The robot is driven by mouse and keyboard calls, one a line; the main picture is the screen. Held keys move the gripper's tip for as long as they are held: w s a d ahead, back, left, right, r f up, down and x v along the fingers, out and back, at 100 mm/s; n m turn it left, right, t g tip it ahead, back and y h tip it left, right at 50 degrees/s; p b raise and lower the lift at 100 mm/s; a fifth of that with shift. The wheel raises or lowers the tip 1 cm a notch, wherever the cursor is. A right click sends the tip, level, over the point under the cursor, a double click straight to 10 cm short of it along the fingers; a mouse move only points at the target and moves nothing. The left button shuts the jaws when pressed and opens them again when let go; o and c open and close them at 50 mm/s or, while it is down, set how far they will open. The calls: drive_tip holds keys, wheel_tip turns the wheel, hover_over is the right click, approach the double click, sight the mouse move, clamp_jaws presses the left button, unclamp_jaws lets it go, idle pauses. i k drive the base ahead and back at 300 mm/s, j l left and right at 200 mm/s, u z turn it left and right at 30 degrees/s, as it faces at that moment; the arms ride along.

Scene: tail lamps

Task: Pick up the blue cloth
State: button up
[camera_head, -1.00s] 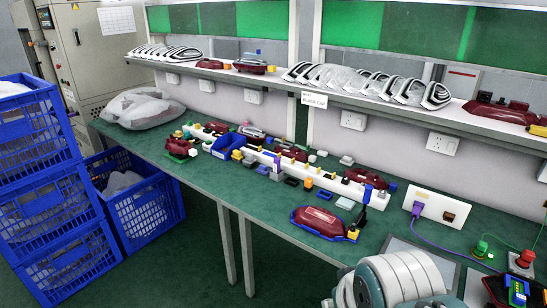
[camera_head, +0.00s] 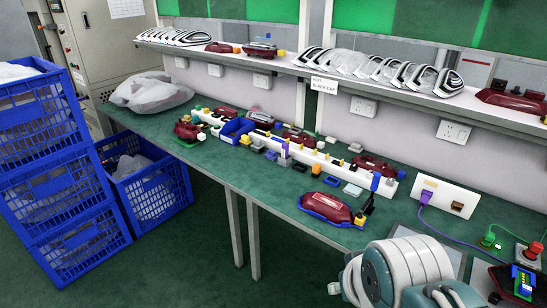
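I cannot make out a blue cloth with certainty. A red tail lamp (camera_head: 328,206) lies near the front edge of the green table, with a thin blue rim (camera_head: 316,215) under it; I cannot tell whether this is cloth or a hard holder. A small blue bin (camera_head: 236,129) sits farther left among the parts on the table. My arm's rounded white and grey links show at the bottom right, over the table's front edge. My gripper is out of view.
Stacked blue crates (camera_head: 42,175) and another blue crate (camera_head: 152,195) with clear bags stand at left. The green table (camera_head: 270,187) has bare surface along its front left. Lamp covers line the shelf (camera_head: 300,70) above. A white socket box (camera_head: 446,197) with a purple cable is at right.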

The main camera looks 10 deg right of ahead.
sight(272, 155)
drive_tip(key=i+j+z, duration=0.1)
drive_tip(key=i+j, duration=0.35)
drive_tip(key=i, duration=0.3)
drive_tip(key=i+j+z, duration=0.15)
drive_tip(key=i+j, duration=0.3)
drive_tip(key=i, duration=0.3)
drive_tip(key=i+j+z, duration=0.1)
drive_tip(key=i+j, duration=0.5)
drive_tip(key=i, duration=0.15)
